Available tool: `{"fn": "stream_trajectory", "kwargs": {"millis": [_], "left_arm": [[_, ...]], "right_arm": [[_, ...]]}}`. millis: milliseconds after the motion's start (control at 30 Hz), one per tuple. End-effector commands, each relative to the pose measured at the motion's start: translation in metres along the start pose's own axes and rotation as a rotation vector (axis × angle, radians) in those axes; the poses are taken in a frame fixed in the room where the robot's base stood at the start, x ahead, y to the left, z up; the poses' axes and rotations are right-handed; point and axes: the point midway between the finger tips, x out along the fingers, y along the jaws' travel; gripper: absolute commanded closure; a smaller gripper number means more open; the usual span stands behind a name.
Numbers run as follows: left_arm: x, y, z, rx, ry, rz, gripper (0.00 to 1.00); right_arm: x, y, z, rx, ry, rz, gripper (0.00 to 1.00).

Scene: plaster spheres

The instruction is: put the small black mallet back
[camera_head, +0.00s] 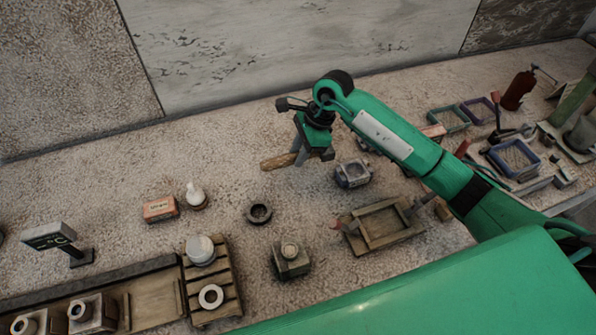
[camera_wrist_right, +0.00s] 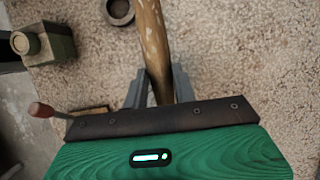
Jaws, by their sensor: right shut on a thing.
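My right gripper (camera_head: 302,158) hangs above the middle of the table and is shut on a wooden handle (camera_head: 277,162). In the right wrist view the worn brown handle (camera_wrist_right: 152,40) runs between the two grey fingers (camera_wrist_right: 157,92) and out past the top edge. The handle lies roughly level, clear of the table. A black mallet head does not show clearly, so I cannot tell from these views that this is the small black mallet. My left gripper is not in view.
Below and right stand a grey square block (camera_head: 353,174) and a wooden tray (camera_head: 405,236) with a red-handled tool (camera_head: 338,225) at its left edge. A dark ring (camera_head: 259,213), a green box (camera_head: 290,262) and a slatted rack (camera_head: 229,285) stand nearer. Bare table lies left of the gripper.

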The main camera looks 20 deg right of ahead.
Motion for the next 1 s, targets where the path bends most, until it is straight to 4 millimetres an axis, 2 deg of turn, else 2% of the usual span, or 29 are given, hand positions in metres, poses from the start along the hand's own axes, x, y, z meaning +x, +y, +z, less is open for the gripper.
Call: {"fn": "stream_trajectory", "kwargs": {"millis": [33, 200, 467, 700, 1000], "left_arm": [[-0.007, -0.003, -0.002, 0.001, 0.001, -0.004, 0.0], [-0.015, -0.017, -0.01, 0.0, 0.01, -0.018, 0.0], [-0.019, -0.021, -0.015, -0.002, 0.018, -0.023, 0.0], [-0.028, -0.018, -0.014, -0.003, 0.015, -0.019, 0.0], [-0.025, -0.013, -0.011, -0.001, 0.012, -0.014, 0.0]], "right_arm": [[0.011, 0.002, -0.004, 0.004, -0.001, 0.006, 1.0], [0.042, 0.002, -0.017, 0.002, -0.001, 0.002, 1.0], [0.061, 0.002, -0.024, 0.0, -0.002, 0.001, 1.0], [0.091, 0.002, -0.037, 0.001, -0.001, 0.0, 1.0], [0.095, 0.002, -0.039, -0.002, 0.0, -0.002, 1.0]]}}
